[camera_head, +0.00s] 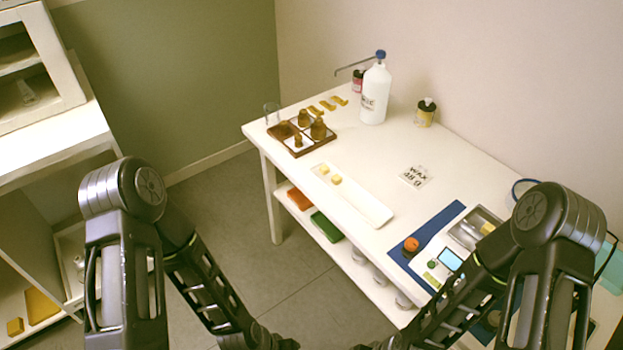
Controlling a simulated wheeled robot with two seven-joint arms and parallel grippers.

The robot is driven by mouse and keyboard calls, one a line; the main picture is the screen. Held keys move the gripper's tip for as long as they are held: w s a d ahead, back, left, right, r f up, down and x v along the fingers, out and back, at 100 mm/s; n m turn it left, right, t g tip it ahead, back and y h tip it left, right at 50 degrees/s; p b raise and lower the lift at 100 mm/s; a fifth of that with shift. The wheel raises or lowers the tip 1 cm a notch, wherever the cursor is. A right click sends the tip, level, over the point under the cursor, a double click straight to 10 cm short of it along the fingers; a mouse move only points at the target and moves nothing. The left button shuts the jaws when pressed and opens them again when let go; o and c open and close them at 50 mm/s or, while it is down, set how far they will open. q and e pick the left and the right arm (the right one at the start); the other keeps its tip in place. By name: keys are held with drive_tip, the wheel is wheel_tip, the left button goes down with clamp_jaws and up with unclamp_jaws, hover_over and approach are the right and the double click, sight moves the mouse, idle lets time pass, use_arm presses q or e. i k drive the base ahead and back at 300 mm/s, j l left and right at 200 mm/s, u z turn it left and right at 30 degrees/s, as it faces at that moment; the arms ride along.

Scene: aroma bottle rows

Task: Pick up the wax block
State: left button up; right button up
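Two small yellow wax blocks sit apart on a long white tray on the white table; one block (324,169) is near the tray's far end and the other block (336,180) is just beside it. The white tray (368,207) lies near the table's left edge. A pale yellow piece (487,228) shows in a metal tray (466,236) at the right, partly behind my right arm. A card (415,176) reading "WAX 45 g" lies on the table. Both my arms reach down to the bottom edge, where the fingers of my grippers are cut off.
A wooden tray (325,142) with amber bottles, a white bottle (375,94) and a yellow jar (425,112) stand at the back. A blue mat (455,212) with a scale (437,263) lies front right. The table's lower shelf holds an orange block (299,199) and a green block (326,226).

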sight(336, 179)
drive_tip(key=j+z, duration=0.1)
drive_tip(key=z, duration=0.3)
drive_tip(key=j+z, duration=0.1)
drive_tip(key=z, duration=0.25)
drive_tip(key=j+z, duration=0.15)
drive_tip(key=z, duration=0.25)
drive_tip(key=j+z, duration=0.1)
drive_tip(key=z, duration=0.3)
drive_tip(key=j+z, duration=0.15)
drive_tip(key=j, duration=0.2)
drive_tip(key=k+j+z, duration=0.2)
drive_tip(key=j, duration=0.15)
drive_tip(key=j+z, duration=0.15)
drive_tip(key=j, duration=0.25)
drive_tip(key=k+j+z, duration=0.2)
drive_tip(key=i+j, duration=0.05)
drive_tip(key=j, duration=0.05)
